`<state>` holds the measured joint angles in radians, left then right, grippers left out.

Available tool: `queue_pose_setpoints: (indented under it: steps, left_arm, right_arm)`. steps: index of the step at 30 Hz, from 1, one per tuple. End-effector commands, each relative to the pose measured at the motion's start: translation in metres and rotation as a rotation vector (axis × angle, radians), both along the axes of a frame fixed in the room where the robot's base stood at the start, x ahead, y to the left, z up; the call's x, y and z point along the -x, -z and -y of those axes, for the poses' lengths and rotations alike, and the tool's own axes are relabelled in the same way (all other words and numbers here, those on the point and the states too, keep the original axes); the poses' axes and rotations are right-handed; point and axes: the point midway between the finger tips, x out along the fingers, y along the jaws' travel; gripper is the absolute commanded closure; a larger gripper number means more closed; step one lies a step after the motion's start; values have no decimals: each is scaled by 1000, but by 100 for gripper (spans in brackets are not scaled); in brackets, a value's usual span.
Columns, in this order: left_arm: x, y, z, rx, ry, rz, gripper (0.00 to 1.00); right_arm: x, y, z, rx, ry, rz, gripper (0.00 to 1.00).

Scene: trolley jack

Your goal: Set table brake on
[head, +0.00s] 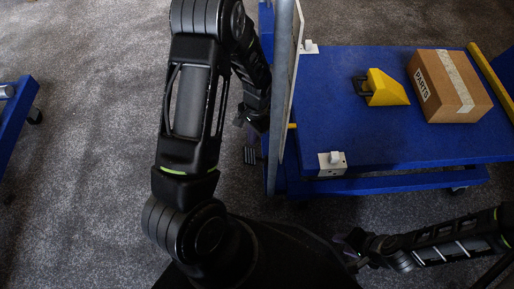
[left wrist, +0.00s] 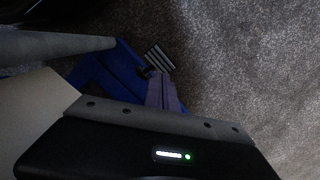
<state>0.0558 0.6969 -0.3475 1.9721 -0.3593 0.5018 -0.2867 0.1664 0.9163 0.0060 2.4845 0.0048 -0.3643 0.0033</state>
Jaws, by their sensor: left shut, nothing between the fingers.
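The blue trolley table (head: 350,110) stands right of centre in the head view. A black pedal with pale stripes (head: 249,155) sits low at its left side, just above the floor. The pedal also shows in the left wrist view (left wrist: 159,58), beside a blue frame part (left wrist: 118,72). My left gripper (head: 252,137) hangs down left of the table, over the pedal. Its purple fingers (left wrist: 162,92) are shut and empty, with tips close to the pedal; contact cannot be told. My right gripper (head: 349,248) is in front of the table, partly dark; its opening is unclear.
A parts box (head: 450,86) and a yellow wedge-shaped object (head: 386,88) rest on the tabletop. A grey upright post (head: 280,110) and panel stand at the table's left edge, beside my left arm. Another blue frame (head: 14,125) is at far left, with clear carpet between.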

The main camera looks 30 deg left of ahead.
Motion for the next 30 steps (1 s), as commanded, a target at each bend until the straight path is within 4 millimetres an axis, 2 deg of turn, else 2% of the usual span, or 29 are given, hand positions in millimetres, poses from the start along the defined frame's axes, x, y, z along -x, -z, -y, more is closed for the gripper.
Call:
queue_pose_setpoints:
  steps: [8,14,30]
  left_arm:
    - [0,0,0,1,-1,0,100]
    - [1,8,0,1,-1,0,100]
    - [7,65,-2,1,-2,0,100]
  right_arm:
    - [1,0,0,0,-1,-2,64]
    - [0,7,0,0,0,0,64]
    - [-8,56,0,6,12,21,64]
